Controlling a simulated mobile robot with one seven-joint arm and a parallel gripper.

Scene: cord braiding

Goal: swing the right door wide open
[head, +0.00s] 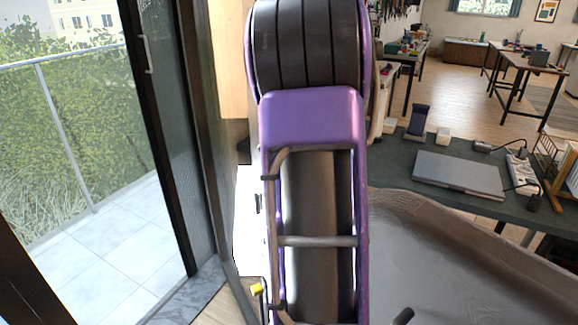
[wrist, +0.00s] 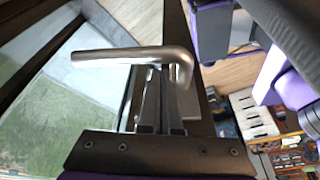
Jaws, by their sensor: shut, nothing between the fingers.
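A dark-framed glass door panel (head: 160,120) stands at the left in the head view, with a pale upright handle (head: 147,53) on its frame. I cannot tell for sure whether this is the right door. In the wrist view a metal lever handle (wrist: 130,56) runs leftward from its pivot beside a dark frame edge (wrist: 205,75). My gripper (wrist: 158,88) is shut and empty, its fingertips close to the lever near the pivot. I cannot tell whether they touch it. The gripper does not show in the head view, where my purple arm fills the middle.
Beyond the glass lies a tiled balcony (head: 115,245) with a railing and hedge. A dark table (head: 395,170) at the right holds a closed laptop (head: 458,174) and a power strip (head: 522,175). A grey rounded surface (head: 440,260) fills the lower right. White keys (wrist: 253,112) show in the wrist view.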

